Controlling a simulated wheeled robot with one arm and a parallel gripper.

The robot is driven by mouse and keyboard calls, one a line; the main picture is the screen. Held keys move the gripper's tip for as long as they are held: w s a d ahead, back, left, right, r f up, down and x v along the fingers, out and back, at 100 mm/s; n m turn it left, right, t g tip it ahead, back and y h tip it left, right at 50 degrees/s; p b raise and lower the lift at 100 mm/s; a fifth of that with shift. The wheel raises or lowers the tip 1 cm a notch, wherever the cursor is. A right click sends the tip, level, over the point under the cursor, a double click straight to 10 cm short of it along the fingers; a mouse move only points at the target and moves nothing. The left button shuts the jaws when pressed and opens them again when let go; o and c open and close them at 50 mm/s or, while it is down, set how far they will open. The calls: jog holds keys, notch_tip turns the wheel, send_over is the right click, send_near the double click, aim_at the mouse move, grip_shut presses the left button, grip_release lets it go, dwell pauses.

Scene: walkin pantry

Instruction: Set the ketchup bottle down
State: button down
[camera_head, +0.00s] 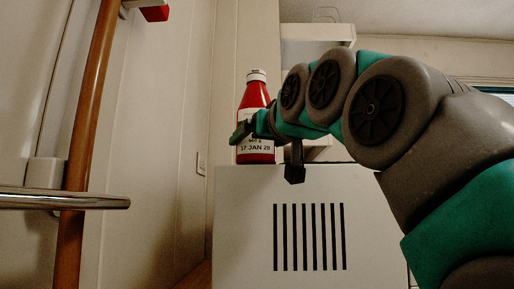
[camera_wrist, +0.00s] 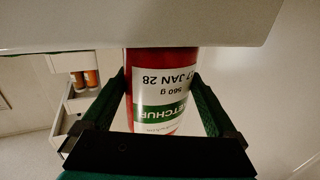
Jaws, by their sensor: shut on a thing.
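The ketchup bottle (camera_head: 256,95) is red with a white cap and a white date label. It is upright at the top edge of a white box-like unit with black vent slots (camera_head: 245,220). My gripper (camera_head: 246,132) is shut around the bottle's middle. In the wrist view the bottle (camera_wrist: 160,85) appears upside down between my two dark green fingers (camera_wrist: 160,82), and its base meets the edge of the white unit (camera_wrist: 150,25). I cannot tell whether the base rests on the top or hangs just clear of it.
A wooden pole (camera_head: 88,120) and a metal rail (camera_head: 60,201) stand at the left. White shelves (camera_head: 318,45) are behind the unit. Orange-brown containers (camera_wrist: 92,78) sit on a shelf in the wrist view. My arm covers much of the unit's top right.

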jog(key=shift+f, duration=0.1)
jog(key=shift+f, duration=0.15)
grip_release()
